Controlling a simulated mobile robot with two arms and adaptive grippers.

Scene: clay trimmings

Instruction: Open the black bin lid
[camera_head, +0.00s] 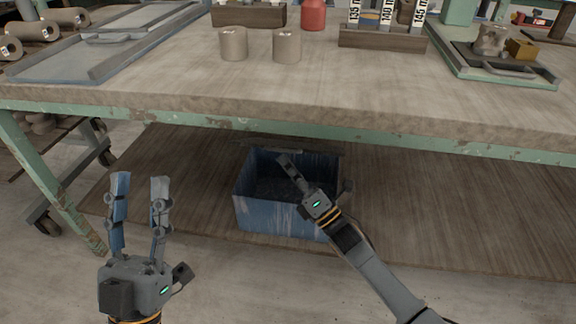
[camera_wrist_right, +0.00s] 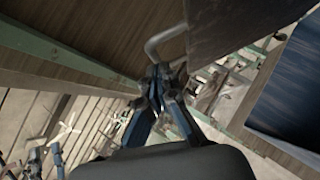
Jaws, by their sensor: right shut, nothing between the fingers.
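The blue bin (camera_head: 262,216) stands on the lower shelf under the table, and its dark inside shows from above. A thin dark strip (camera_head: 272,149) runs along its back edge; I cannot tell for sure if this is the lid. In the right wrist view a dark flat panel (camera_wrist_right: 235,22), possibly the lid, has a bent grey handle (camera_wrist_right: 163,40) beside it. My right gripper (camera_head: 284,160) is over the bin, shut and empty; in the wrist view its fingertips (camera_wrist_right: 160,76) are close to the handle, contact unclear. My left gripper (camera_head: 140,180) is open and empty, left of the bin.
The worktable (camera_head: 300,75) overhangs the shelf, its green front rail (camera_head: 220,122) just above the bin. The wooden shelf (camera_head: 450,215) is clear right of the bin. Two clay cylinders (camera_head: 233,44) and a grey tray (camera_head: 100,42) are on the tabletop.

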